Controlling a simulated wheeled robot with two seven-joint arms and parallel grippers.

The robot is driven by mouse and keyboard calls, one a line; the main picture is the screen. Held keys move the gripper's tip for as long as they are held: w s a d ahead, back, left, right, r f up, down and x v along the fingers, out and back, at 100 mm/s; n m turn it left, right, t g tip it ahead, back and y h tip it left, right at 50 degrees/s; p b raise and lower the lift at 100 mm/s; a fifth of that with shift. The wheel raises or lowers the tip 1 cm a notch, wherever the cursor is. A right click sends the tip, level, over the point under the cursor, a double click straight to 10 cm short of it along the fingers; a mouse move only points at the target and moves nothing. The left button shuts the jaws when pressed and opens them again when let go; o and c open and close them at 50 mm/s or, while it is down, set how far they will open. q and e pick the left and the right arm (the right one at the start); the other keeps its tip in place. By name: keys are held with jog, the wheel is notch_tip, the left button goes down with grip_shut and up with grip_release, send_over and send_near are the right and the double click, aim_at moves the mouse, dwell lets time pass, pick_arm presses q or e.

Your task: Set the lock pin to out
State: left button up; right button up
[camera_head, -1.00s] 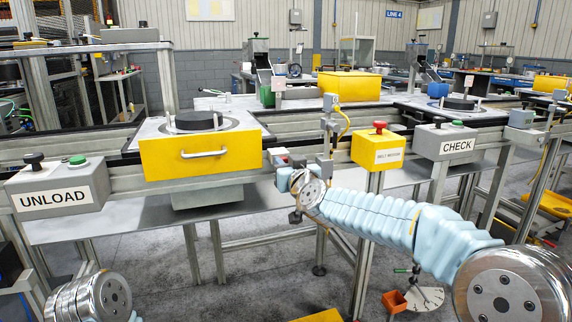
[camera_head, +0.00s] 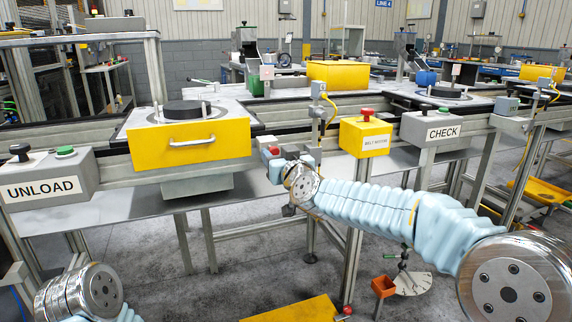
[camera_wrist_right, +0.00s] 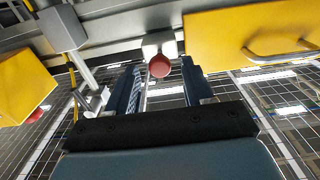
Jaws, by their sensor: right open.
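The lock pin appears to be the small red knob on a pale block (camera_head: 270,151), just right of the yellow drawer (camera_head: 190,146) on the front rail. In the right wrist view the round red knob (camera_wrist_right: 159,66) faces me. My right gripper (camera_wrist_right: 163,82) is open, with its two dark fingers on either side of the knob. I cannot tell whether they touch it. In the head view my right gripper (camera_head: 276,168) is partly hidden by its wrist, just below the knob. My left arm shows only at the bottom left; its gripper is out of view.
A grey sensor post (camera_head: 318,112) is close by. The UNLOAD box (camera_head: 45,186) and CHECK box (camera_head: 440,129) sit along the rail.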

jog(key=v, duration=1.3)
jog(key=shift+b, duration=0.45)
jog(key=s+d+f+m+g+h, duration=0.15)
jog(key=f+g, duration=0.25)
jog(key=f, duration=1.5)
jog(key=s+d+f+g+h, duration=0.15)
jog(key=f+g, duration=0.25)
jog(key=f, duration=1.4)
jog(key=s+d+f+m+g+y, duration=0.1)
jog(key=s+d+f+m+g, duration=0.2)
jog(key=s+f, duration=1.9)
jog(key=m+g, duration=0.1)
jog(key=g, duration=0.4)
jog(key=shift+s+y, duration=0.3)
jog(key=shift+w+d+f, duration=0.1)
jog(key=shift+d+f, duration=0.05)
